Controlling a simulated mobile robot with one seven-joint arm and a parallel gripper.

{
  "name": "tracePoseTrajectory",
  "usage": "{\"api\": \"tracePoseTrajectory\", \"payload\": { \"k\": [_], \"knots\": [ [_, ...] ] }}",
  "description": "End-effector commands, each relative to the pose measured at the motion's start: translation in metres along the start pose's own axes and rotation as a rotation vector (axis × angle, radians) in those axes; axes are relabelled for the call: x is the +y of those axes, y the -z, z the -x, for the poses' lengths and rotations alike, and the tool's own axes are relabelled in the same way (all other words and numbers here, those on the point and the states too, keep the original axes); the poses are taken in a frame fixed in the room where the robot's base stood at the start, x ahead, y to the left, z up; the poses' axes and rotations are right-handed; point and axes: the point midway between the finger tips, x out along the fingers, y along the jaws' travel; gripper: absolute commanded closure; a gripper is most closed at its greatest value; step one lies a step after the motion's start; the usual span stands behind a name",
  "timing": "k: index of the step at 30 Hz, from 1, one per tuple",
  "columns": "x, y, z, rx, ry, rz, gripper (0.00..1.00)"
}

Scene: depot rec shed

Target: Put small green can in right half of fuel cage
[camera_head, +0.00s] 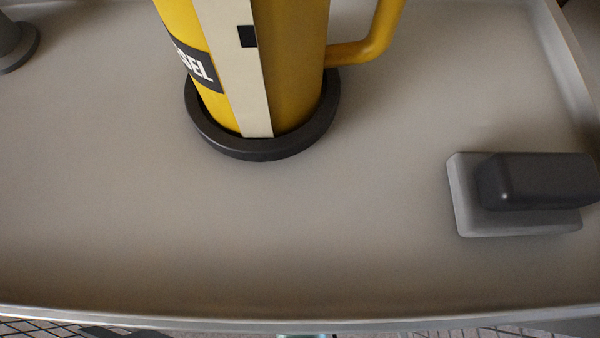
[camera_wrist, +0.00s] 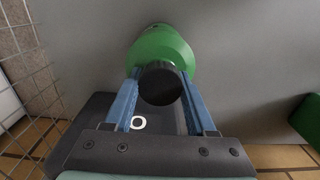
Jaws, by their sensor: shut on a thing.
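The green can (camera_wrist: 165,43) with a black cap (camera_wrist: 161,84) is in the wrist view, between the two blue fingers of my gripper (camera_wrist: 160,78). My gripper is shut on it, with the fingers at either side near the cap. The can's far end is partly hidden by the cap. Wire mesh (camera_wrist: 28,62), which looks like part of the fuel cage, runs down the left of the wrist view. I cannot tell which half of the cage is which. Neither the can nor my gripper can be made out in the head view.
In the head view, a yellow canister (camera_head: 297,65) with a dark base stands on a grey tray-like surface (camera_head: 330,235). A dark block on a light grey base (camera_head: 462,200) is at right. In the wrist view, another green thing (camera_wrist: 308,121) is at right and tiled floor (camera_wrist: 285,158) shows below.

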Motion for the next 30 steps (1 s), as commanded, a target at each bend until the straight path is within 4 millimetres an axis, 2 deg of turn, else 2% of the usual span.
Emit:
{"api": "tracePoseTrajectory", "payload": {
  "k": [1,2,6,7,17,23,30],
  "knots": [
    [0.000,0.001,-0.001,0.003,0.000,0.000,1.00],
    [0.000,0.000,-0.002,0.000,0.000,0.000,0.42],
    [0.000,0.000,-0.002,0.000,0.000,0.000,0.17],
    [0.000,0.000,-0.002,0.000,0.000,0.000,0.14],
    [0.000,0.000,0.002,0.000,0.000,0.000,0.14],
    [0.000,0.000,0.034,0.001,0.000,0.000,0.14],
    [0.000,0.000,0.087,0.001,0.000,0.000,0.14]
  ]
}}
